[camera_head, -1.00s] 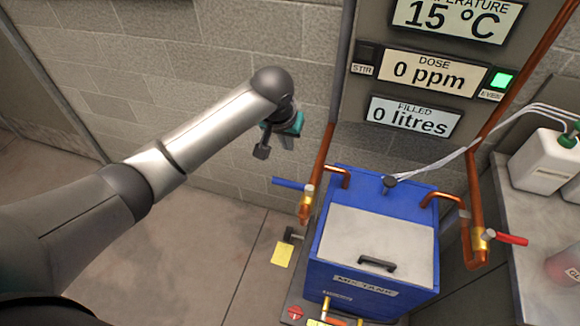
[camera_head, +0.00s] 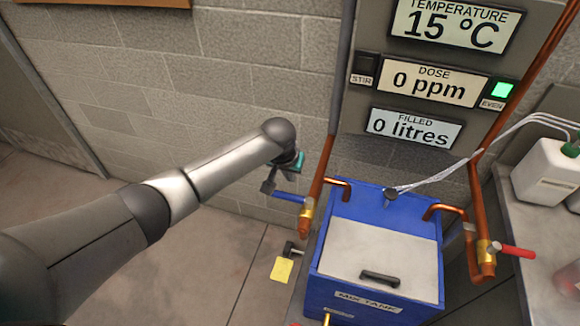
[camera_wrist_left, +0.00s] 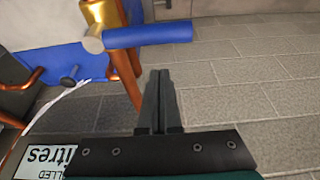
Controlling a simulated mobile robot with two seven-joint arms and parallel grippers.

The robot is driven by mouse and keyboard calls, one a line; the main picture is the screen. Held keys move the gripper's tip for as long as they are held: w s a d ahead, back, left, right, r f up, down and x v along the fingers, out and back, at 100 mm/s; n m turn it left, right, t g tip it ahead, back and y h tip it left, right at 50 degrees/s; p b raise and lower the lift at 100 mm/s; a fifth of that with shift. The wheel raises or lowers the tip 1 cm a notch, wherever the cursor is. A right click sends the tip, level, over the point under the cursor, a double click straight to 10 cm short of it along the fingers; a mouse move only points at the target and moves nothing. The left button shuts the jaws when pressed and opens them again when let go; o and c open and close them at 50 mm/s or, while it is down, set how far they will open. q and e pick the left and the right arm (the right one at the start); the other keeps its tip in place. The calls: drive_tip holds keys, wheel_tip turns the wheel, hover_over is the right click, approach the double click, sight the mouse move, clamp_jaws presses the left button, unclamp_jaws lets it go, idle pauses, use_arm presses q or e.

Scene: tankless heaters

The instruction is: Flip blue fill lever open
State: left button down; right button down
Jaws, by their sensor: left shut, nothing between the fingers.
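The blue fill lever (camera_head: 288,197) sticks out to the left from a brass valve (camera_head: 306,214) on the left copper pipe, beside the blue mix tank. In the left wrist view the blue lever (camera_wrist_left: 148,36) lies across the top, just beyond the fingertips. My left gripper (camera_head: 268,187) is at the lever's outer end in the head view; I cannot tell whether it touches. In the left wrist view its fingers (camera_wrist_left: 160,75) are together with nothing between them. My right gripper is not in view.
The blue mix tank (camera_head: 322,262) has a pale lid with a black handle. A red lever (camera_head: 516,250) sits on the right pipe. A panel above reads 0 litres (camera_head: 414,129). A white jug (camera_head: 545,172) stands on the right counter. Open floor lies left of the tank.

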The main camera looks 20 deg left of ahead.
sight(288, 197)
use_arm(q)
drive_tip(key=s, duration=0.2)
drive_tip(key=shift+s+a+f, duration=0.1)
drive_tip(key=shift+s+f, duration=0.05)
drive_tip(key=shift+s, duration=0.2)
drive_tip(key=shift+p, duration=0.3)
